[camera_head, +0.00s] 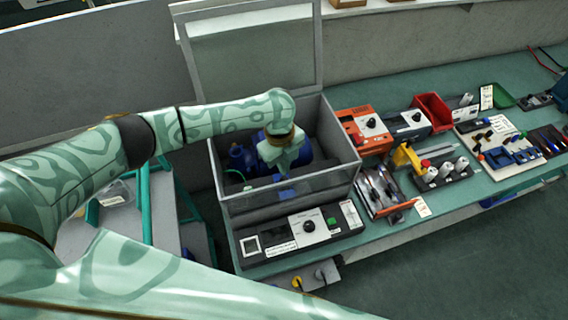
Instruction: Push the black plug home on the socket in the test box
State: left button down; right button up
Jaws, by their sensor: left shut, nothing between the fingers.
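The test box (216,172) is a grey box with a clear front and its see-through lid (250,50) raised at the back. My left arm reaches over its left side and down into it. My left gripper (285,191) points down inside the box and looks shut and empty. A blue pump (240,158) stands in the box, partly behind my gripper. I cannot make out the black plug or the socket; my wrist and the front wall cover much of the inside. My right gripper is not in view.
A control panel (308,227) with a knob and green button fronts the box. To the right on the green bench stand an orange instrument (360,123), a red bin (431,112), a tool tray (381,188) and a pale board (474,132) with blue parts.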

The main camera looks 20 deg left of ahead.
aim_at(285, 179)
pick_arm(q)
jog(key=shift+f+b, duration=1.3)
jog(key=shift+f, duration=0.85)
dwell(0.4)
notch_tip(285, 179, up, 8)
jog(key=p, duration=0.8)
jog(key=shift+f, duration=0.25)
